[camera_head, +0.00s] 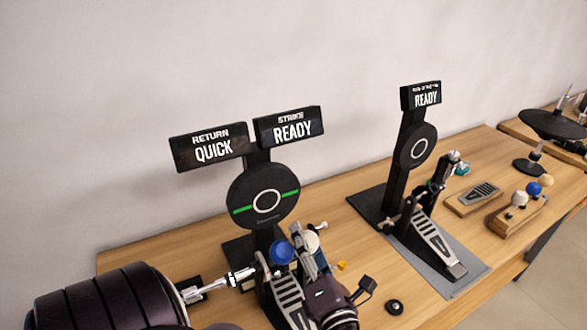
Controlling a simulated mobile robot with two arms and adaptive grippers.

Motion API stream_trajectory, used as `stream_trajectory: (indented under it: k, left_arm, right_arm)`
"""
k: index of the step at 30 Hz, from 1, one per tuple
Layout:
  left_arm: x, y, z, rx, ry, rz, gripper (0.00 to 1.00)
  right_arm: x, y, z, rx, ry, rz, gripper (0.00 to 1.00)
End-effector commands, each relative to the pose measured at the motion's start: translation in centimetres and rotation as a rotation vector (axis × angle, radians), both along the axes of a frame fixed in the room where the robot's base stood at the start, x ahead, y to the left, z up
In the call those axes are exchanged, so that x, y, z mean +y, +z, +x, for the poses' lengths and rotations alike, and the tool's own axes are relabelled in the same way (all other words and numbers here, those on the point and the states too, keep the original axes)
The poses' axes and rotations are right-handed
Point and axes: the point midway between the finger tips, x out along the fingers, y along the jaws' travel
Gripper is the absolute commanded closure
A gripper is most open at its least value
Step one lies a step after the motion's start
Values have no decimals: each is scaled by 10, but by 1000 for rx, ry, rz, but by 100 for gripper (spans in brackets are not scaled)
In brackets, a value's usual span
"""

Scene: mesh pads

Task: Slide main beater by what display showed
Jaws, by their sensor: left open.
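The double pedal (290,297) stands under a round black pad (265,196) with a green line. A blue beater head (282,251) and a cream beater head (312,242) rise side by side above it; I cannot tell which is the main one. The left display (209,148) reads RETURN QUICK. The display beside it (291,127) reads STRIKE READY. My left gripper (344,287) is open, low in front of the pedal's right side. It hides part of the pedal, and I see no beater held. My right gripper is not in view.
A second pedal (433,247) stands on a grey mat under a pad (416,148) with a READY display (425,96). A footplate (480,196) and a block with several beater heads (519,217) lie right. A small black disc (395,307) lies near the table's (350,262) front.

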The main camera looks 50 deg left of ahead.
Motion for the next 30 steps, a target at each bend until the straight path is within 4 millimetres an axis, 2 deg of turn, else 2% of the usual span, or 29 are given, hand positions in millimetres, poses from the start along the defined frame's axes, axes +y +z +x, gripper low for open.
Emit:
stream_trajectory:
  k: [5,30]
  left_arm:
    - [-4,-1,-2,2,-1,-1,43]
    - [-60,0,-32,0,0,0,43]
  right_arm:
    - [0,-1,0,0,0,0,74]
    - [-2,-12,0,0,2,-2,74]
